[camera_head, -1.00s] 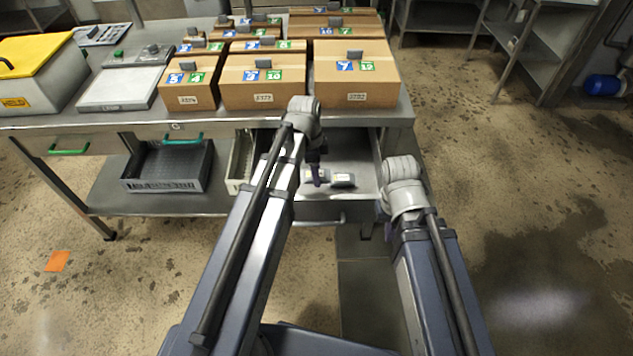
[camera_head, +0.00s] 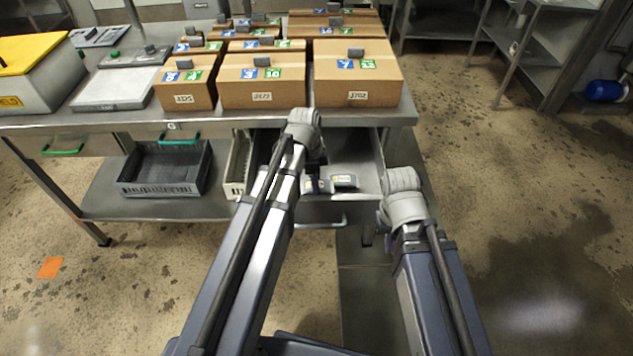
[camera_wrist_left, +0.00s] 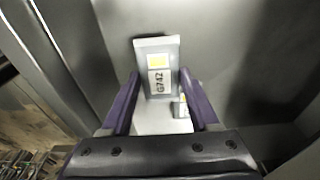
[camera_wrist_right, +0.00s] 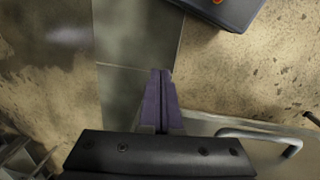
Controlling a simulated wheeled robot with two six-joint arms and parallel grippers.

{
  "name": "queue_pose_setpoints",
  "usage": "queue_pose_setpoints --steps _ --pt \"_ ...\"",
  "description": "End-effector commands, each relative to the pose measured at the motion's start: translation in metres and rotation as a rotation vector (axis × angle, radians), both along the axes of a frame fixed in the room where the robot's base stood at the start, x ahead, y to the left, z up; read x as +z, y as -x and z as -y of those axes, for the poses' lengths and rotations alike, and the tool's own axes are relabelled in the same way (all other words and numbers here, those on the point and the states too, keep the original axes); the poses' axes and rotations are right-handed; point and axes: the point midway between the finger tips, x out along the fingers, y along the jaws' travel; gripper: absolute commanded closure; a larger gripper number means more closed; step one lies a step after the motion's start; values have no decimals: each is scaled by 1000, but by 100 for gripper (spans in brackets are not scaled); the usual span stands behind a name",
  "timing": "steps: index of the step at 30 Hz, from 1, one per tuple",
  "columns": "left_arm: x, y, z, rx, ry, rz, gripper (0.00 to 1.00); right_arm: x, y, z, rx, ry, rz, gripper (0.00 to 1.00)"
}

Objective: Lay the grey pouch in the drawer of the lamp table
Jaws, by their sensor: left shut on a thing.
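The drawer (camera_head: 366,196) is pulled open under the right end of the steel table (camera_head: 225,122). My left gripper (camera_wrist_left: 160,92) is down inside it. Its purple fingers are shut on a light grey pouch (camera_wrist_left: 155,50) with a white label reading G742 and a yellow patch. Whether the pouch touches the drawer floor I cannot tell. My right gripper (camera_wrist_right: 160,80) is shut and empty over the floor, outside the drawer.
Several cardboard boxes (camera_head: 355,85) stand on the tabletop above the drawer. A white scale (camera_head: 115,90) and a yellow-lidded box (camera_head: 30,55) are at left. A dark crate (camera_head: 165,170) sits on the lower shelf. Floor at right is open.

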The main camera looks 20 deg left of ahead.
Motion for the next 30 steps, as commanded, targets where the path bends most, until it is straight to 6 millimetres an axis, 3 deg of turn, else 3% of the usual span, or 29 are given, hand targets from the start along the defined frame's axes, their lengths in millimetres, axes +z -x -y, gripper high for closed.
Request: queue_pose_setpoints --steps 4,5,12,23,30 --pt "-2 0 0 0 0 0 100 -2 0 0 0 0 0 100" --pt "-2 0 0 0 0 0 38 -2 0 0 0 0 0 100" --pt "-2 0 0 0 0 0 11 -2 0 0 0 0 0 100" --pt "0 0 0 0 0 0 9 0 0 0 0 0 0 100" --pt "17 0 0 0 0 0 9 18 0 0 0 0 0 100"
